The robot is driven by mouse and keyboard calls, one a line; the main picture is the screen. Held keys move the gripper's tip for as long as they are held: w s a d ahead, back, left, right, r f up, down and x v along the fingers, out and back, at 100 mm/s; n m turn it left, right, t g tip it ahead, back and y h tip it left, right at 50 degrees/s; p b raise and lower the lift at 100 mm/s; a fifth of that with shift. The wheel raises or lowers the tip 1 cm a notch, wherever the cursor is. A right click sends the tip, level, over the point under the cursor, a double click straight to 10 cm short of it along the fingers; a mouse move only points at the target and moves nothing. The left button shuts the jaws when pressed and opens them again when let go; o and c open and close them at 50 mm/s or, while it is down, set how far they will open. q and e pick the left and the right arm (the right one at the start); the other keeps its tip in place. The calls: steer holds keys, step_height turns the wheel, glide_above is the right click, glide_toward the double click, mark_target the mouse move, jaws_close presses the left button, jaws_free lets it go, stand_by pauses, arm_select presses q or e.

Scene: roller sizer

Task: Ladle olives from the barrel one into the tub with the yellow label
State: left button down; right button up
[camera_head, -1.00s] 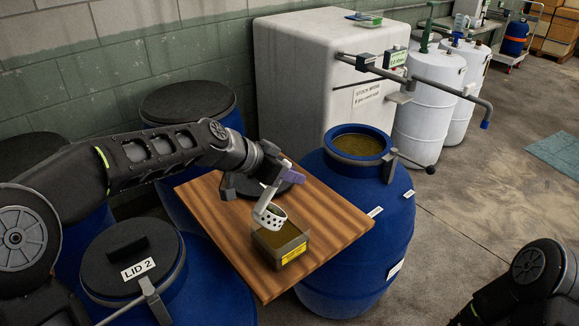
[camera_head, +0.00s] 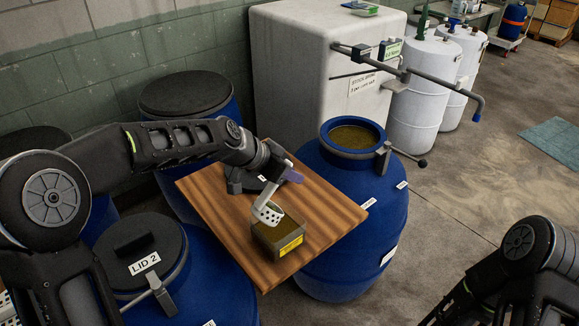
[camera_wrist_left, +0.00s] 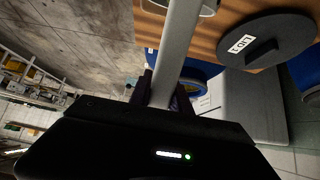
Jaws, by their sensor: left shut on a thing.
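My left gripper (camera_head: 286,174) is shut on the handle of a ladle (camera_head: 268,211), whose pale perforated cup hangs over the tub (camera_head: 265,240) with the yellow label (camera_head: 291,246). The cup appears tilted; I cannot tell whether it holds olives or touches the tub. The tub stands on a wooden board, its inside partly hidden by the cup. In the left wrist view the ladle handle (camera_wrist_left: 177,50) runs up from my gripper. The open blue barrel (camera_head: 310,220) right of the board holds brownish-green olives (camera_head: 352,137). My right gripper is out of view.
The wooden board (camera_head: 330,215) carries a black lid, labelled LID 1 in the left wrist view (camera_wrist_left: 285,30). A closed barrel with LID 2 (camera_head: 130,240) stands front left. A white cabinet (camera_head: 300,70) with a projecting bar (camera_head: 430,82) stands behind.

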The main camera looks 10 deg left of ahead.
arm_select(q)
steer(key=w+d+f+g+y+p, duration=0.3)
steer(key=f+g+y, duration=0.1)
steer(key=f, duration=0.1)
steer(key=shift+f+g, duration=0.3)
steer(key=shift+g, duration=0.1)
stand_by(0.8)
steer(key=shift+w, duration=0.1)
stand_by(0.4)
